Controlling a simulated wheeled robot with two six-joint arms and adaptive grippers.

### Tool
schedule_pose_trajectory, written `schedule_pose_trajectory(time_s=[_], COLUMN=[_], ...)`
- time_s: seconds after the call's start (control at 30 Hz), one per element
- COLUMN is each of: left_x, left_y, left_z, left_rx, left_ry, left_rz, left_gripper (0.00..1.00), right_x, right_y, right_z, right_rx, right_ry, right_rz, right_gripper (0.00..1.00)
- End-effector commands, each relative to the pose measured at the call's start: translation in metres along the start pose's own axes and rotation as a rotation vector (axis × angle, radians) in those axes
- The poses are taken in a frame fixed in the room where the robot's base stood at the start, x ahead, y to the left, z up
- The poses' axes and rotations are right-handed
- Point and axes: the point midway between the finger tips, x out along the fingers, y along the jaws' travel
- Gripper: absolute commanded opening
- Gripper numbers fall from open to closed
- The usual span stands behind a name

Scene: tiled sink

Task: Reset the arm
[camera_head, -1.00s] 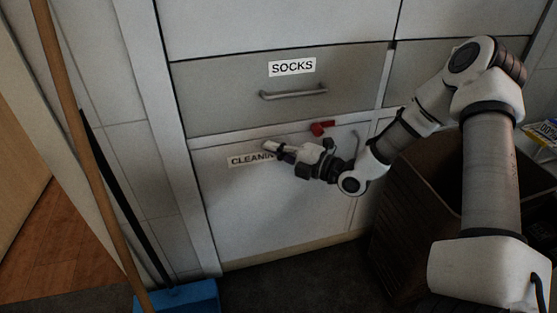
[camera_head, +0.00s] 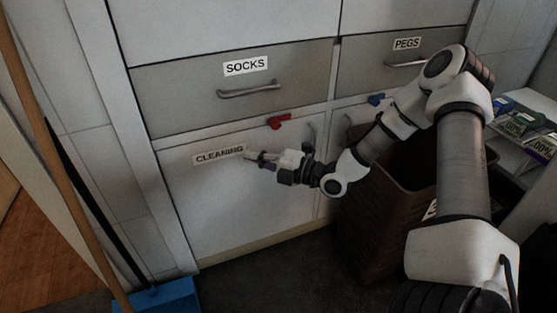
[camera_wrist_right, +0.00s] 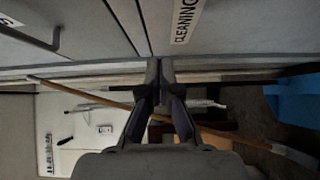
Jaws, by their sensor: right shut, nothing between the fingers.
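My right gripper (camera_head: 254,157) is shut and empty in the head view. It hangs in front of the lower cabinet door (camera_head: 225,210), beside the right end of the CLEANING label (camera_head: 219,155). In the right wrist view the fingertips (camera_wrist_right: 160,66) meet with nothing between them, and the label (camera_wrist_right: 186,18) shows above them. My right arm (camera_head: 462,160) reaches in from the right. My left gripper is in neither view.
A red catch (camera_head: 279,121) sits above the door, under the SOCKS drawer (camera_head: 170,95). A brown bin (camera_head: 365,215) stands below my right arm. A wooden pole (camera_head: 60,165) and a blue dustpan-like object (camera_head: 170,297) are at left. Packets (camera_head: 520,123) lie at far right.

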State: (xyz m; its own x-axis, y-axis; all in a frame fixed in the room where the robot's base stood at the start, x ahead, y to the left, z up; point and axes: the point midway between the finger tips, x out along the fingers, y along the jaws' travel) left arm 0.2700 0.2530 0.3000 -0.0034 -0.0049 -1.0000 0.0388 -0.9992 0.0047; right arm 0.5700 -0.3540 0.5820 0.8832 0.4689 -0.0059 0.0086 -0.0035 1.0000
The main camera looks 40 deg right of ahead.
Motion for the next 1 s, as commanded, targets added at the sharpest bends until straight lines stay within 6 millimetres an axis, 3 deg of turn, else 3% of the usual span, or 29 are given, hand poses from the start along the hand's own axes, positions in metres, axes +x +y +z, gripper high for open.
schedule_pose_trajectory(time_s=[0.1, 0.3, 0.67, 0.73, 0.87, 1.0], left_x=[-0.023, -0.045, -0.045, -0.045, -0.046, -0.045], left_y=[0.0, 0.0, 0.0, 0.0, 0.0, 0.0], left_z=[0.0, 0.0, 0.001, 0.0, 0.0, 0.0], left_rx=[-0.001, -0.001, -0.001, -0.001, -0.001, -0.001], left_ry=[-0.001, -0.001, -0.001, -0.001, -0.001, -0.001], left_rz=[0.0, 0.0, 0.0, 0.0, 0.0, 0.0], left_gripper=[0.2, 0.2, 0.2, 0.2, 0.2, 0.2], right_x=[-0.023, -0.053, -0.06, -0.062, -0.051, -0.04], right_y=[0.008, 0.005, -0.001, -0.01, -0.038, -0.095], right_z=[0.001, 0.0, -0.002, -0.005, -0.04, -0.112], right_rx=[0.005, 0.003, 0.0, 0.005, -0.028, 0.033], right_ry=[-0.004, -0.002, 0.003, 0.01, 0.132, 0.277], right_rz=[0.002, 0.0, -0.002, -0.024, -0.142, -0.401], right_gripper=[0.0, 0.0, 0.0, 0.0, 0.0, 0.0])
